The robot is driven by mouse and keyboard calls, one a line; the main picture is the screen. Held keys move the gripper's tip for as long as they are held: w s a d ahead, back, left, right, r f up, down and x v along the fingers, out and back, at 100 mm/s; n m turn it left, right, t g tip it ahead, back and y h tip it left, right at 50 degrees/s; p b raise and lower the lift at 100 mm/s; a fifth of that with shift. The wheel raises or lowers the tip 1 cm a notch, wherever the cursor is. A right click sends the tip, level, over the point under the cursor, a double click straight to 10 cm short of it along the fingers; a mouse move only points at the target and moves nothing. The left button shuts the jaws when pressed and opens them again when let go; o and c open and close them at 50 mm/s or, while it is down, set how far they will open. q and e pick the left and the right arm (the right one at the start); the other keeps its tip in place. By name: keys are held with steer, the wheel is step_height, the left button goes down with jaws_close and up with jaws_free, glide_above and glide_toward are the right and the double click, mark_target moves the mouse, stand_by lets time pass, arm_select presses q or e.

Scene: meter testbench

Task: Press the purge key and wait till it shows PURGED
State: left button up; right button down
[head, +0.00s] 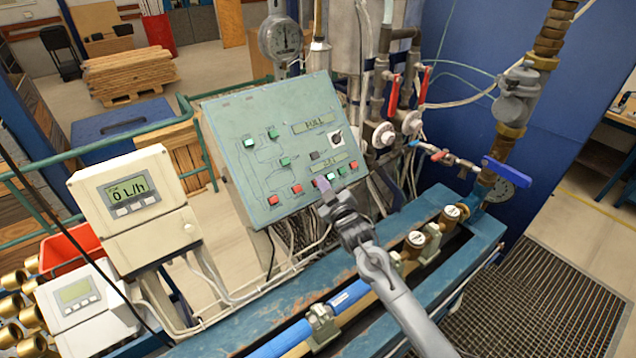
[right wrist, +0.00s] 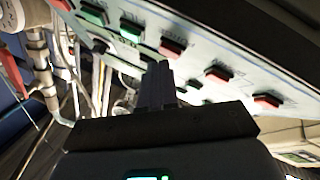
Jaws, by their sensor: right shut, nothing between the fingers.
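The grey-green control panel (head: 237,148) carries a lower row of red and green keys and two small displays. The upper display (head: 313,124) and lower display (head: 327,161) show dark text too small to read surely. No key label is legible, so I cannot tell which is the purge key. My right gripper (head: 323,188) is shut and empty, its fingertips at the panel's lower edge by the row. In the right wrist view, the fingertips (right wrist: 159,68) are close below a red key (right wrist: 173,47); whether they touch the panel is unclear. My left gripper is not in view.
A white flow meter reading 0 L/h (head: 130,192) stands left of the panel. Red-handled valves (head: 393,88) and pipes rise to its right. A blue bench rail (head: 480,232) with brass fittings runs under my right arm. Cables hang below the panel.

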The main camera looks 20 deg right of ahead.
steer(key=shift+w+a+f+b, duration=0.1)
steer(key=shift+w+f+b, duration=0.15)
steer(key=shift+b, duration=0.1)
steer(key=shift+r, duration=0.1)
stand_by(0.6)
steer(key=shift+s+d+r+p, duration=0.25)
steer(key=shift+s+r+p, duration=0.25)
steer(key=shift+p, duration=0.6)
steer(key=shift+s, duration=0.1)
steer(key=s+r+p, duration=0.1)
steer(key=p, duration=0.2)
steer(key=s+d+r+p, duration=0.1)
steer(key=s+r+p, duration=0.1)
steer(key=p, duration=0.1)
steer(key=shift+s+r, duration=0.15)
steer(key=shift+s, duration=0.1)
